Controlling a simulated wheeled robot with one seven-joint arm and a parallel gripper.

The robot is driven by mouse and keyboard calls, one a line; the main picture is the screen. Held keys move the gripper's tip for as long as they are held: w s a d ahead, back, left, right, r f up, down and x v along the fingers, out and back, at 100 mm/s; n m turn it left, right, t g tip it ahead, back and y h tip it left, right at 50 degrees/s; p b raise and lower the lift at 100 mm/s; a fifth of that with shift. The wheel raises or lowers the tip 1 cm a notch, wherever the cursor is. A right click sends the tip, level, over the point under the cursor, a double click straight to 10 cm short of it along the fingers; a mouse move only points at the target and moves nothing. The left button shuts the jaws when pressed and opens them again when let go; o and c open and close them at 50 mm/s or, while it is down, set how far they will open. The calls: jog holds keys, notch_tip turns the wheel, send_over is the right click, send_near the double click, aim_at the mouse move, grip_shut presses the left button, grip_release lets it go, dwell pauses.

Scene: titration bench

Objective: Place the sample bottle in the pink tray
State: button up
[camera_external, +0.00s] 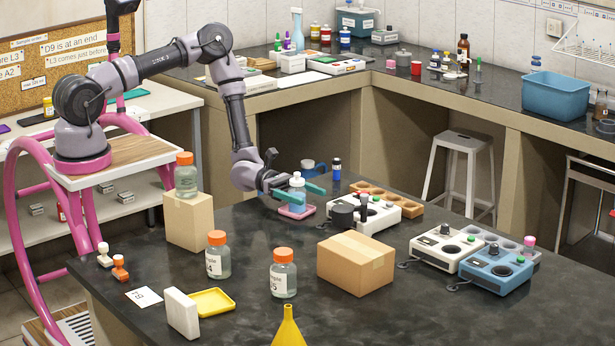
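The pink tray (294,215) lies on the dark bench, small and partly hidden by my gripper. My gripper (302,190) is low over this tray, its two teal fingers pointing right and apart. A small whitish bottle-like thing (298,181) shows between or just behind the fingers. I cannot tell whether they touch it. Orange-capped clear bottles stand elsewhere: one on a cardboard box (187,178), one labelled with a 4 (217,257), and one with a sample label (283,275). Which one the task means does not show.
A white device (375,215) with a black knob stands just right of the pink tray, near a small dark bottle (336,170). A closed carton (356,263), yellow tray (212,302), white block (181,312) and yellow funnel (288,328) stand nearer. Bare bench lies at front right.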

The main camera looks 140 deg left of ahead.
jog(key=shift+r, duration=0.2)
jog(key=s, duration=0.8)
jog(key=s+d, duration=0.1)
jog(key=s, duration=0.3)
